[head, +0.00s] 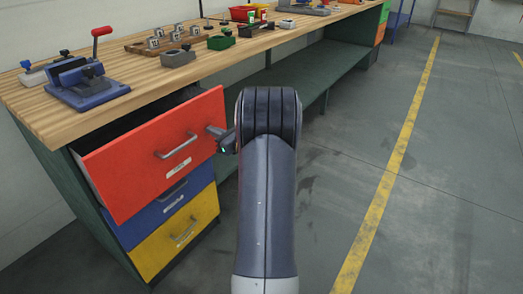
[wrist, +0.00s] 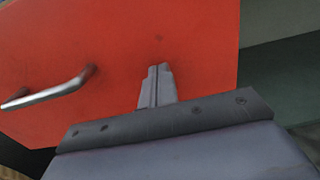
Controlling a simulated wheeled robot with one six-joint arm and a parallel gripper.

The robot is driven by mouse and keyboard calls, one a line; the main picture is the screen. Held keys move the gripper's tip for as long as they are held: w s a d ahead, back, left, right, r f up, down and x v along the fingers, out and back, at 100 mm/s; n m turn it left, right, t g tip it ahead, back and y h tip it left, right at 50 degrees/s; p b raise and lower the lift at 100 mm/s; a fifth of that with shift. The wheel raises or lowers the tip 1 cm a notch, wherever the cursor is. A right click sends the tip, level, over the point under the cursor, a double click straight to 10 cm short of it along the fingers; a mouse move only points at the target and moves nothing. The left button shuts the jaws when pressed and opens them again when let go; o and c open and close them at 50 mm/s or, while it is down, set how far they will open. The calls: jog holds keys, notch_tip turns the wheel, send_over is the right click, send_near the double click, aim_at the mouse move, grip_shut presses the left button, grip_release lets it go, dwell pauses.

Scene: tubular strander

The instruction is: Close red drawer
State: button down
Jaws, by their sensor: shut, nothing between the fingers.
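The red drawer (head: 150,155) is the top one of a stack under the workbench, and it stands pulled out. Its grey bar handle (head: 176,146) is on the front, with a white label below it. My gripper (head: 212,130) is at the right part of the red front, right of the handle. In the wrist view, the shut fingers (wrist: 157,75) point at the red front (wrist: 120,40) with nothing between them, and the handle (wrist: 48,90) is at the left. I cannot tell for certain whether the fingertips touch the front.
A blue drawer (head: 165,207) and a yellow drawer (head: 178,238) below look shut. The wooden bench top (head: 140,80) holds a blue vise (head: 85,85) and several small parts. Open grey floor (head: 440,200) with a yellow line (head: 400,150) lies to the right.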

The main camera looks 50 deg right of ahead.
jog(key=w, duration=1)
jog(key=shift+w+a+r, duration=0.2)
jog(key=shift+w+a, duration=0.15)
jog(key=shift+a, duration=0.05)
